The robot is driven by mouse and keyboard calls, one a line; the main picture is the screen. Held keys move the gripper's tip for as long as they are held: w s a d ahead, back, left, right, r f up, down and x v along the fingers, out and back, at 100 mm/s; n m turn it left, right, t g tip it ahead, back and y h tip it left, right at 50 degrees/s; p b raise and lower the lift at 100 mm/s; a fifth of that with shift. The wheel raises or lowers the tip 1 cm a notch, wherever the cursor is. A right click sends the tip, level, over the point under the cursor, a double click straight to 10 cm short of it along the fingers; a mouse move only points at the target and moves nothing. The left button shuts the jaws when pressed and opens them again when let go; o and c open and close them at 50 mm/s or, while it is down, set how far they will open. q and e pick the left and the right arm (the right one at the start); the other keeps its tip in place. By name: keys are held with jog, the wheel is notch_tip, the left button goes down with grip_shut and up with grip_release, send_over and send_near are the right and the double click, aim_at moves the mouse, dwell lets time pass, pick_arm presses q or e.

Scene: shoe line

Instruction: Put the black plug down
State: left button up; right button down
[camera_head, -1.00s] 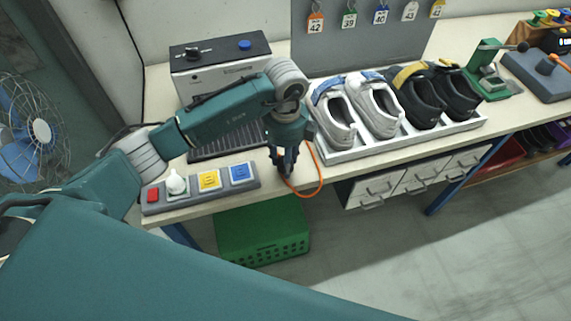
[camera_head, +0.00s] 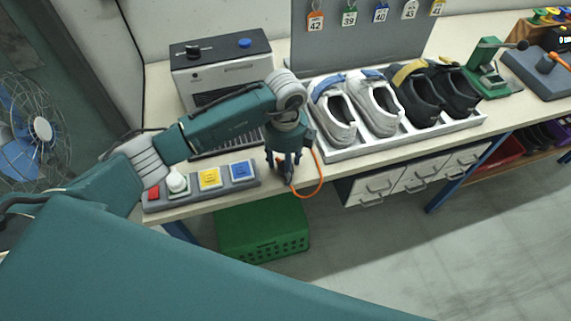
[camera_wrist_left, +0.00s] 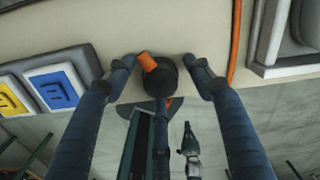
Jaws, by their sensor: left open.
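The black plug (camera_wrist_left: 160,80) is in the left wrist view, with an orange end (camera_wrist_left: 147,61) beside its dark round body. It is at the front edge of the pale bench top (camera_wrist_left: 180,30). My left gripper (camera_wrist_left: 161,68) is open, with one blue finger on each side of the plug and gaps between them. In the head view my left gripper (camera_head: 286,168) points down over the bench's front edge. The orange cable (camera_head: 320,175) loops out to the right of it. In that view the plug is mostly hidden between the fingers. My right gripper is not in view.
A button panel (camera_head: 200,190) stands to the left. A white tray (camera_head: 345,154) with several shoes stands to the right, and a grey machine (camera_head: 215,68) behind. A green crate (camera_head: 262,238) is below the bench. My teal body fills the lower foreground.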

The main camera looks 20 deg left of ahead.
pick_arm(q)
notch_tip(320, 180, up, 12)
jog(key=b, duration=0.3)
jog(key=shift+r, duration=0.15)
dwell(0.4)
